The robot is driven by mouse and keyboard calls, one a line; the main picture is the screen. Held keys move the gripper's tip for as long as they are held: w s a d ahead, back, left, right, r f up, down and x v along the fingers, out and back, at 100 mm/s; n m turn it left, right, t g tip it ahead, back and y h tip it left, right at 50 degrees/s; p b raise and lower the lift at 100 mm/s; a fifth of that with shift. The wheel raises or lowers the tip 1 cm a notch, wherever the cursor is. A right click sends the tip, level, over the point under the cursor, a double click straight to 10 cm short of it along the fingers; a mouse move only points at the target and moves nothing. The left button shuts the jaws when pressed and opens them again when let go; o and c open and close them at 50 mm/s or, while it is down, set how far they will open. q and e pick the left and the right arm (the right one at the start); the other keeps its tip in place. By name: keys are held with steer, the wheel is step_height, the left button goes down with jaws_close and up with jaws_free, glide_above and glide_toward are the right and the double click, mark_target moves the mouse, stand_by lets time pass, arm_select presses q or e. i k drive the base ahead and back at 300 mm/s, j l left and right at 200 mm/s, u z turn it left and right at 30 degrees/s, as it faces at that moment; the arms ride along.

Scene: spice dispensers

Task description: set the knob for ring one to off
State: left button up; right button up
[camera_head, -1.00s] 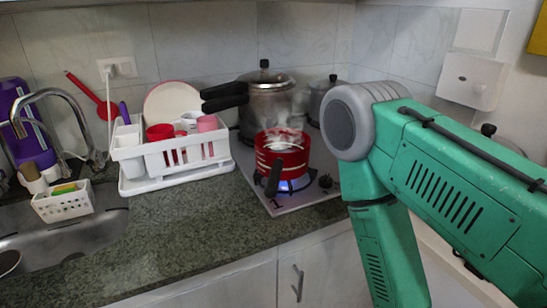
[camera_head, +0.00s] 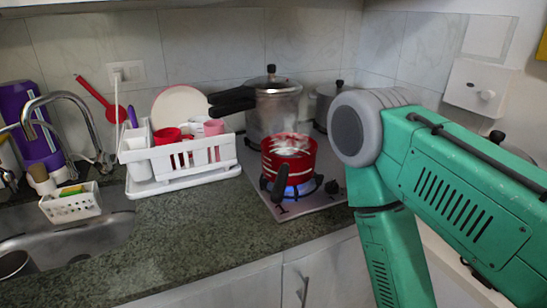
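A stove (camera_head: 318,203) with a pale top stands on the counter, right of the middle. A red pot (camera_head: 288,158) with a dark handle sits on its front burner, with steam above it. A blue flame (camera_head: 297,190) burns under the pot. A dark round knob (camera_head: 333,187) shows on the stove top to the right of the flame. Small marks lie near the stove's front edge, too small to read. My green right arm fills the right side and hides part of the stove. Neither gripper is in view.
A large pressure cooker (camera_head: 273,105) and a smaller pot (camera_head: 325,104) stand behind the red pot. A white dish rack (camera_head: 185,158) is on the left, beside the sink (camera_head: 85,240) and faucet (camera_head: 98,150). The counter (camera_head: 205,225) in front of the rack is clear.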

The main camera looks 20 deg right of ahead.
mark_target(332, 187)
steer(key=z, duration=0.95)
